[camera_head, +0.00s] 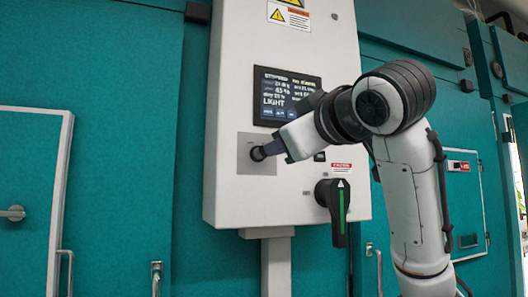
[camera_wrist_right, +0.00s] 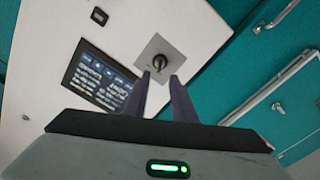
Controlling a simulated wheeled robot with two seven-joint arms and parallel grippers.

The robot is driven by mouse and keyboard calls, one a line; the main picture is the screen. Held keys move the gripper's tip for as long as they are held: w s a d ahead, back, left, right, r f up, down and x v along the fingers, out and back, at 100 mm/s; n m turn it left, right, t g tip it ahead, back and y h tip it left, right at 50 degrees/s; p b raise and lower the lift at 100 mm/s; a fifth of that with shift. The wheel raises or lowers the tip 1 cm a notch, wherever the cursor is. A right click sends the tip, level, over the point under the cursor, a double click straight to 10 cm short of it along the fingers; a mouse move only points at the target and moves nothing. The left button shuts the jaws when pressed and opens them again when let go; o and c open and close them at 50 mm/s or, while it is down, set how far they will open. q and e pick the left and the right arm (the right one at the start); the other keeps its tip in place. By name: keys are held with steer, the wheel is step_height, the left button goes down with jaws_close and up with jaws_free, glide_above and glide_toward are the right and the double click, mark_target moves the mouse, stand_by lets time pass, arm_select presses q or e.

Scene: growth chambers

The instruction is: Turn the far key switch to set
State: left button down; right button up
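A black key switch (camera_head: 257,153) sits on a square grey plate (camera_head: 258,168) on the front of a white control box (camera_head: 235,90). In the right wrist view, the key switch (camera_wrist_right: 159,62) lies just beyond and between my right gripper's fingertips. My right gripper (camera_wrist_right: 159,77) is open, with a gap between its two fingers. In the head view, my right gripper (camera_head: 272,148) reaches in from the right, its tips at the switch. I cannot tell whether they touch it. The switch's markings are too small to read. My left gripper is not in view.
A lit display (camera_head: 285,92) is above the plate. A large black rotary handle with a green stripe (camera_head: 340,212) is at the box's lower right. Teal chamber walls with doors (camera_head: 30,180) and metal handles (camera_head: 157,275) stand behind. Space left of the box is free.

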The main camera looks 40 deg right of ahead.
mark_target(263, 151)
steer(key=p+x, duration=0.2)
steer(key=x, duration=0.8)
steer(key=shift+d, duration=0.1)
steer(key=shift+c, duration=0.3)
jaws_close()
